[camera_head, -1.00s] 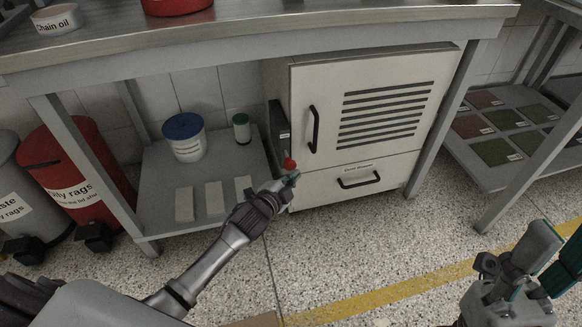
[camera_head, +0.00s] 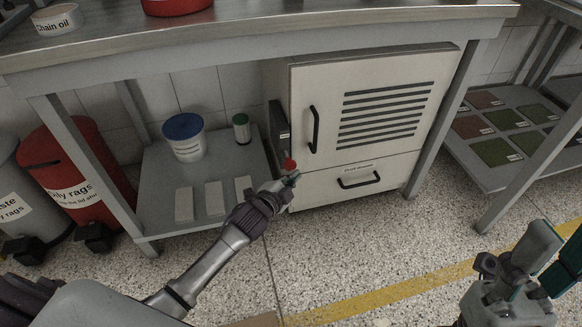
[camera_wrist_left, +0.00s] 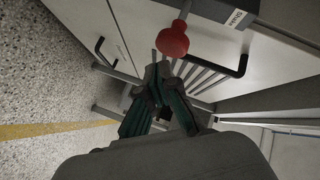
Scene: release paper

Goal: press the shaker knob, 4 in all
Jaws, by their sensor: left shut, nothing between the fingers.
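The shaker knob is a red, round-headed knob (camera_head: 290,164) on the left side of the white cabinet (camera_head: 300,90), low beneath a dark labelled panel (camera_head: 281,128). In the left wrist view the knob (camera_wrist_left: 172,41) is just beyond my fingertips, near a label reading "Shake" (camera_wrist_left: 237,18). My left gripper (camera_head: 293,179) is shut and empty, its tips just below the knob in the head view. The gripper also shows in the wrist view (camera_wrist_left: 162,72). I cannot tell whether the tips touch the knob. My right gripper (camera_head: 540,262) is at the lower right, away from the cabinet; its jaw state is unclear.
A white tub with a blue lid (camera_head: 185,138), a small green-topped can (camera_head: 242,128) and pale blocks (camera_head: 214,198) stand on the lower shelf (camera_head: 160,160). A table leg (camera_head: 95,165) and red bin (camera_head: 75,180) are left. The floor (camera_head: 370,245) ahead is open.

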